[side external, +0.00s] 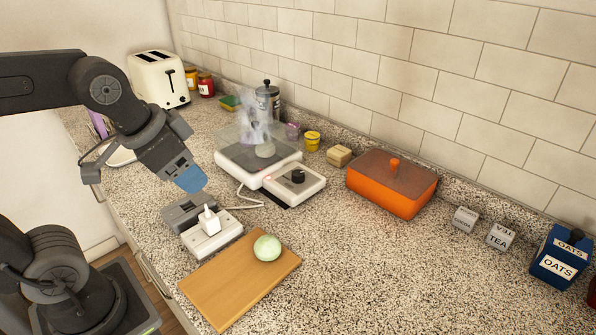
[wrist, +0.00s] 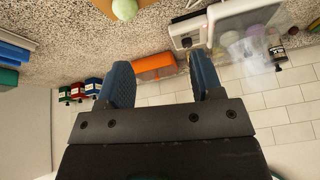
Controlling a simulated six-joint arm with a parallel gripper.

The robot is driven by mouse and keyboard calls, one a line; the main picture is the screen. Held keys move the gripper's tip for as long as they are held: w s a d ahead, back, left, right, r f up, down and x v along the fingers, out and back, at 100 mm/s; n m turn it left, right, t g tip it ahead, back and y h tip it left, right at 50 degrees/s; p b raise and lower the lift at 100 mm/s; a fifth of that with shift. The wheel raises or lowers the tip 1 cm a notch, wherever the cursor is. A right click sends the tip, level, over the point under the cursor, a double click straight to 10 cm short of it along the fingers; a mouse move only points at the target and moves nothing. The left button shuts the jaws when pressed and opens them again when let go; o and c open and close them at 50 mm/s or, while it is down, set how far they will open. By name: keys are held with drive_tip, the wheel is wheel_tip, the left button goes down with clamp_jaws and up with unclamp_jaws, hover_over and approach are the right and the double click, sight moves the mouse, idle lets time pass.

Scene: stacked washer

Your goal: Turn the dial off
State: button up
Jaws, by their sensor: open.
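The black dial (side external: 298,176) sits upright on the white control box (side external: 312,190) at the front of a white hot plate (side external: 235,160). A small red light shows near the dial. The dial also shows in the wrist view (wrist: 187,42), beyond the right finger. My gripper (side external: 190,180) is left of the control box in the side view, above the counter and apart from the dial. In the wrist view, the blue fingers of my gripper (wrist: 161,76) are spread with nothing between them.
A grey box (side external: 187,207) and a white socket block (side external: 212,240) with a plug stand below my gripper. A cable runs to the hot plate. A cutting board (side external: 240,285) with a pale green ball (side external: 267,248) lies in front. An orange lidded dish (side external: 385,193) stands right of the dial.

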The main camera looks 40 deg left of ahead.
drive_tip(key=w+a+r+m+g, duration=0.1)
drive_tip(key=w+r+m+g, duration=0.15)
drive_tip(key=w+m, duration=0.9)
drive_tip(key=m+g, duration=0.3)
drive_tip(key=m, duration=0.8)
hover_over(298, 173)
wheel_tip(298, 173, down, 5)
wheel_tip(298, 173, down, 14)
drive_tip(key=shift+r, duration=0.1)
drive_tip(key=shift+c, duration=0.4)
drive_tip(key=c, duration=0.8)
drive_tip(key=shift+n, duration=0.25)
drive_tip(key=shift+c, duration=0.2)
